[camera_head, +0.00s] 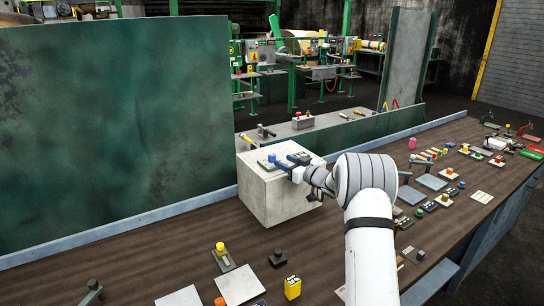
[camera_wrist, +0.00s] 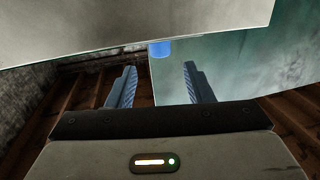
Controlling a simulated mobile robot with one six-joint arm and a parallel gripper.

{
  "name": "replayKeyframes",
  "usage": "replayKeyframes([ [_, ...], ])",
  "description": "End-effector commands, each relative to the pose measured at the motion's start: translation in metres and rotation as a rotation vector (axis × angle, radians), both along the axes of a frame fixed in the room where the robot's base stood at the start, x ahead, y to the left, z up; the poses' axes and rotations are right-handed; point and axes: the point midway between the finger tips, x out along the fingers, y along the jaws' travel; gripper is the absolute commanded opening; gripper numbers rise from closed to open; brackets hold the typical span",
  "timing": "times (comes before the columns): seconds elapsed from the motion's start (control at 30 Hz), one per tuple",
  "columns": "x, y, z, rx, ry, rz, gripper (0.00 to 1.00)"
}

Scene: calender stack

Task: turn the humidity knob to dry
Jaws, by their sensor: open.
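A pale grey box (camera_head: 262,199) stands on the brown bench, with dark and blue fittings on its top. A small blue knob-like piece (camera_head: 271,158) shows there beside my gripper (camera_head: 286,162). No label is readable, so I cannot tell whether it is the humidity knob or where it points. In the wrist view, my gripper (camera_wrist: 158,68) has its two fingers apart with nothing between them. A blue piece (camera_wrist: 160,48) shows beyond the fingertips, roughly midway between them, partly cut off by a pale surface above. Contact with the fingers is not visible.
A tall green panel (camera_head: 110,130) rises behind the bench at left. Several small controls, buttons and plates cover the bench (camera_head: 150,258) in front and to the right. A yellow block (camera_head: 292,287) stands near the front edge. Bench around the box's left side is clear.

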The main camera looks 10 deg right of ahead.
Motion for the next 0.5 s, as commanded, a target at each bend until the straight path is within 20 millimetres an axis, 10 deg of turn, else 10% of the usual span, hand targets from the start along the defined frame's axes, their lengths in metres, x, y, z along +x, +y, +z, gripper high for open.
replayKeyframes([
  [0.5,0.056,0.039,0.001,0.001,-0.001,0.003,0.47],
])
